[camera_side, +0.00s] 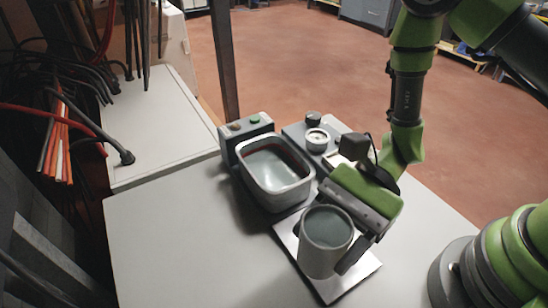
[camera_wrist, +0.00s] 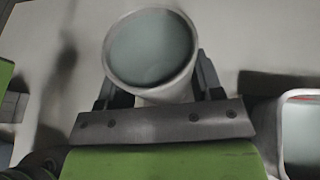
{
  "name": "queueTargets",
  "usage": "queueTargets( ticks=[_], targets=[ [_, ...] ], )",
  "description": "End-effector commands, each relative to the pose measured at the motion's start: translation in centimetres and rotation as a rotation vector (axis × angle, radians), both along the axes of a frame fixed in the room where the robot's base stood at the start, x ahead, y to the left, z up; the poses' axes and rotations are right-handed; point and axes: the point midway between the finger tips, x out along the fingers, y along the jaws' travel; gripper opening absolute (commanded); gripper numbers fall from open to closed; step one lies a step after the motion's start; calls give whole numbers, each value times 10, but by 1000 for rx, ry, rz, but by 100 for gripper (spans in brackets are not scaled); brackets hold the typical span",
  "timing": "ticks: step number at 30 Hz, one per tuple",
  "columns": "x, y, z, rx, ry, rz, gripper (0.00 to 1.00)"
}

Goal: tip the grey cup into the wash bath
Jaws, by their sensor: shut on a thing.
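The grey cup (camera_side: 322,252) is in my gripper (camera_side: 349,243), above or at a flat metal plate (camera_side: 354,277) in the side view. It looks roughly upright, and I cannot tell whether its base touches the plate. In the wrist view the cup (camera_wrist: 151,50) sits between the two dark fingers of my gripper (camera_wrist: 155,82), and its inside shows a smooth grey-green surface. The wash bath (camera_side: 268,187) is a grey, rounded rectangular basin behind and left of the cup, apart from it. It holds a grey-green surface. Its rim (camera_wrist: 276,110) shows at the right of the wrist view.
A panel with a round dial (camera_side: 316,138) and a black knob (camera_side: 313,118) lies right of the bath. The white table (camera_side: 200,262) is clear at left. Cables (camera_side: 75,110) hang at far left.

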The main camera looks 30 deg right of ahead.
Motion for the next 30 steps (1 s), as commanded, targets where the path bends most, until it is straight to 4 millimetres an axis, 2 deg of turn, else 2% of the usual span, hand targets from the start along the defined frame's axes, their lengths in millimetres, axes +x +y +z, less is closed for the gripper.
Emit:
queueTargets(
  ticks=[6, 12, 25, 30],
  targets=[
    [37, -7, -9, -1, 5, -301, 30],
    [59, -18, -16, -1, 2, -473, 30],
    [65, -22, -17, 0, 0, -525, 30],
    [67, -23, -12, 0, 24, -526, 30]
  ],
)
